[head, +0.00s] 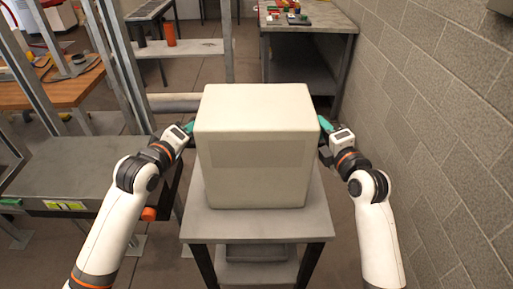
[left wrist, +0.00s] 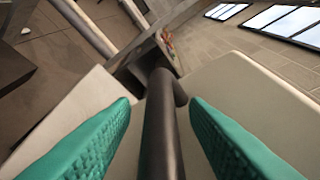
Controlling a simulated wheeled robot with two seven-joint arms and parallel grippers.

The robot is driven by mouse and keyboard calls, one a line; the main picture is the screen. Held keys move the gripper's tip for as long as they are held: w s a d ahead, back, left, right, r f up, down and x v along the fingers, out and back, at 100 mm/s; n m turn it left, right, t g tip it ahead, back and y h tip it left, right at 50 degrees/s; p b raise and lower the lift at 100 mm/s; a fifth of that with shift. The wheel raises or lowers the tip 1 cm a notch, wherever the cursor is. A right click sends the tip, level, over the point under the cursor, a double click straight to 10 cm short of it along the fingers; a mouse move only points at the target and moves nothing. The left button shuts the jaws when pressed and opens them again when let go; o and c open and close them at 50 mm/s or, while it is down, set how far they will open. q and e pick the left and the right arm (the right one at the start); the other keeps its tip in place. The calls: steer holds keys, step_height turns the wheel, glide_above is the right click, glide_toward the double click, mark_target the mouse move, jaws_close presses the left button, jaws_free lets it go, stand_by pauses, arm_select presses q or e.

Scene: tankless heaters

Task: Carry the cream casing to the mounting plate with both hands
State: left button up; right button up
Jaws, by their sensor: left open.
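The cream casing (head: 253,152) stands upright on a small grey table. Its cream surface also fills the right of the left wrist view (left wrist: 250,95). My left gripper (head: 189,128) is at the casing's left side. In the left wrist view its green fingers (left wrist: 160,108) are apart, with a dark bar-like handle (left wrist: 163,135) running between them; a gap shows on both sides. My right gripper (head: 324,124) is at the casing's right side, its fingertips mostly hidden, so its grip cannot be seen. I cannot pick out the mounting plate.
The grey table (head: 258,226) has a lower shelf. A block wall (head: 455,120) runs close along the right. A grey bench (head: 70,165) and metal posts stand at left. A workbench (head: 308,22) with small coloured items is at the back. Some floor shows behind the casing.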

arm_select(q)
steer(key=shift+w, duration=0.2)
arm_select(e)
steer(key=shift+w, duration=0.2)
arm_select(q)
jaws_close()
arm_select(e)
jaws_close()
arm_select(q)
steer(key=shift+s, duration=0.1)
arm_select(e)
steer(key=shift+s, duration=0.1)
stand_by(0.7)
arm_select(q)
steer(key=shift+r, duration=0.25)
arm_select(e)
steer(key=shift+r, duration=0.25)
